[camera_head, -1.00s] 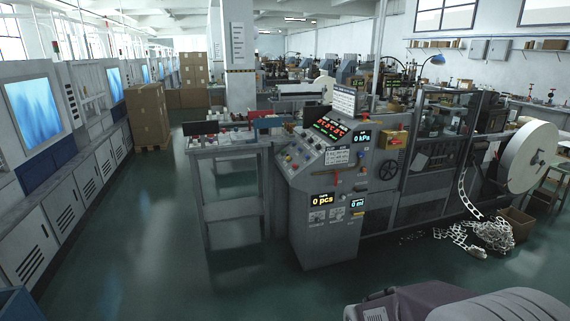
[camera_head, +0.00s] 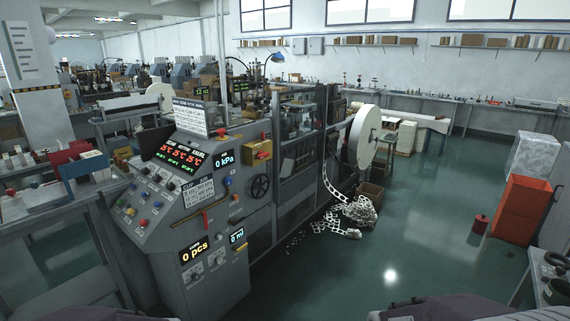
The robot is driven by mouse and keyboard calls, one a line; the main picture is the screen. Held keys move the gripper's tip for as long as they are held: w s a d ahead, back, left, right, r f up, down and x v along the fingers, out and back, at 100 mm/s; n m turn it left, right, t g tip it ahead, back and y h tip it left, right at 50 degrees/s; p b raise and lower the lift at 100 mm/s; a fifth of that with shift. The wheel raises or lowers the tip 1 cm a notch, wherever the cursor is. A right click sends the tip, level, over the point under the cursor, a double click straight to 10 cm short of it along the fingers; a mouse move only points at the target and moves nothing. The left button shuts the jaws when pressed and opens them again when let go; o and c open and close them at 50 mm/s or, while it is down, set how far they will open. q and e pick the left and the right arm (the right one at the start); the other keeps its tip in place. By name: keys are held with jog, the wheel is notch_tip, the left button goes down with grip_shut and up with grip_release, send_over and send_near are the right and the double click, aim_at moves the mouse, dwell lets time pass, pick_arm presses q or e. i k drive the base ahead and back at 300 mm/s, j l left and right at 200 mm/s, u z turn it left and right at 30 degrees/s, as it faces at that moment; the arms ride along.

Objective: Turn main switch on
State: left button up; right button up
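The cup-forming machine's grey control console (camera_head: 175,215) stands left of centre, with lit displays, buttons and knobs on its sloped panel. A yellow box (camera_head: 257,153) with a small red part is mounted on the machine's side, right of the panel; it may be the main switch, but its label and position are too small to read. A black handwheel (camera_head: 260,188) sits below it. Neither of my grippers is in view.
A large white paper reel (camera_head: 364,137) is at the machine's far end. White paper scrap (camera_head: 350,212) lies on the floor beside a cardboard box (camera_head: 370,193).

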aim_at(261, 155)
jog(key=i+l, duration=0.2)
jog(key=i, duration=0.2)
jog(key=i+l+z, duration=0.1)
jog(key=i, duration=0.3)
jog(key=i+l, duration=0.2)
jog(key=i, duration=0.2)
jog(key=i+l+u, duration=0.65)
jog(key=u, duration=0.2)
jog(key=i+l+u, duration=0.4)
jog(key=l, duration=0.15)
jog(key=i+l+u, duration=0.1)
jog(key=l+u, duration=0.35)
